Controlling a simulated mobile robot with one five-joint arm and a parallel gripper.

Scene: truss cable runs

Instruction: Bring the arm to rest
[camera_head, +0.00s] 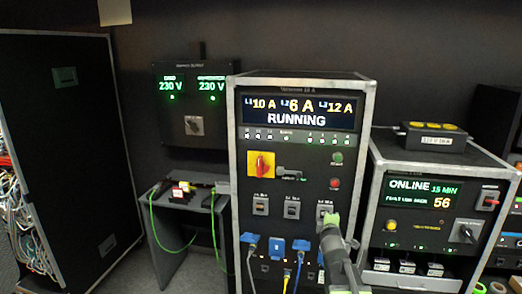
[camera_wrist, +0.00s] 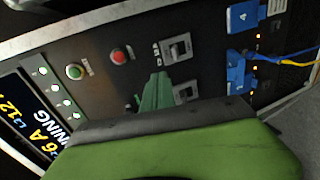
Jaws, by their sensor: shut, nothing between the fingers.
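My gripper (camera_head: 331,219) has green fingers and is shut and empty. In the head view it is in front of the lower right part of the rack panel (camera_head: 300,185), just below the rightmost breaker switch (camera_head: 325,211). In the wrist view the closed green fingertips (camera_wrist: 155,90) point at the panel beside two breaker switches (camera_wrist: 176,48). I cannot tell whether the fingertips touch the panel. My arm rises from the bottom of the head view and hides part of the panel's lower right.
Blue plugs (camera_head: 277,246) with cables sit low on the panel. A yellow and red rotary switch (camera_head: 261,164) is at its left. A second cabinet (camera_head: 425,190) reading ONLINE stands at right. A small table (camera_head: 180,200) with green cables and a dark case (camera_head: 70,150) are left.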

